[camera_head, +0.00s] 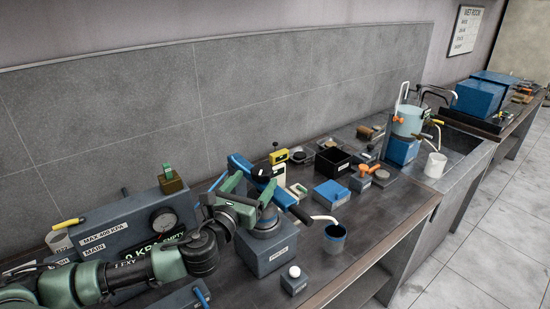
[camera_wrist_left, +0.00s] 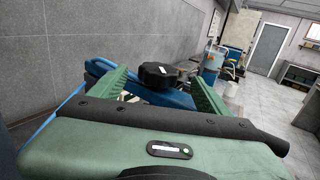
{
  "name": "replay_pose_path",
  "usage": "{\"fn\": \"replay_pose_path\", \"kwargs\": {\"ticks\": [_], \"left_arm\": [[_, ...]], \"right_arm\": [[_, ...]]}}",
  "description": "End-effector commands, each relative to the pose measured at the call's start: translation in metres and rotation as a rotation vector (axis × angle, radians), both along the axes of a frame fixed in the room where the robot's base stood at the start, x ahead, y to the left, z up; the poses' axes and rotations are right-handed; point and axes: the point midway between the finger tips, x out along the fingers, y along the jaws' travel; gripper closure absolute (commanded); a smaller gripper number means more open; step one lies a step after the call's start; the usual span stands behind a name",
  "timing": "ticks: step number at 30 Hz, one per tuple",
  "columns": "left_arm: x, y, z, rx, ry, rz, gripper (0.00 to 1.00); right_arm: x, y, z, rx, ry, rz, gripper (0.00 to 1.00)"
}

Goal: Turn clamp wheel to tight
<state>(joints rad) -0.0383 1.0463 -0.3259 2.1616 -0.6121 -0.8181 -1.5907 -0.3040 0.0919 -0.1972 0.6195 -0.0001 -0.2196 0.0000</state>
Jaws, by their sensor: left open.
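The clamp wheel (camera_wrist_left: 158,76) is a dark round knob with a white mark on top, in the left wrist view. It sits by a blue bar (camera_wrist_left: 180,99), which also shows in the head view (camera_head: 291,206). My left gripper (camera_wrist_left: 160,82) is open, its green fingers on either side of the wheel in that view; I cannot tell whether they touch it. In the head view my left gripper (camera_head: 250,188) is above a grey labelled box (camera_head: 270,254) with a round top, and it hides part of the clamp. My right gripper is out of view.
A grey gauge box (camera_head: 110,238) stands at the left by my arm. A dark blue cup (camera_head: 335,240) and a small box with a white knob (camera_head: 294,281) are near the front edge.

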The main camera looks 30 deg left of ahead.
Motion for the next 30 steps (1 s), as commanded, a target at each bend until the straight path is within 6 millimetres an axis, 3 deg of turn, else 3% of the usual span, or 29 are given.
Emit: {"fn": "replay_pose_path", "kwargs": {"ticks": [8, 18, 30], "left_arm": [[0.023, 0.004, 0.005, 0.008, -0.003, 0.000, 0.23], [0.070, 0.011, 0.003, 0.006, -0.001, 0.000, 0.23], [0.078, 0.012, 0.000, 0.007, 0.000, -0.003, 0.23]], "right_arm": [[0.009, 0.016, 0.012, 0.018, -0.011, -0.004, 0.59], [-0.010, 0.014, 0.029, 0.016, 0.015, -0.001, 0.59], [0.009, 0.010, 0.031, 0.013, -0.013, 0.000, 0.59]]}}
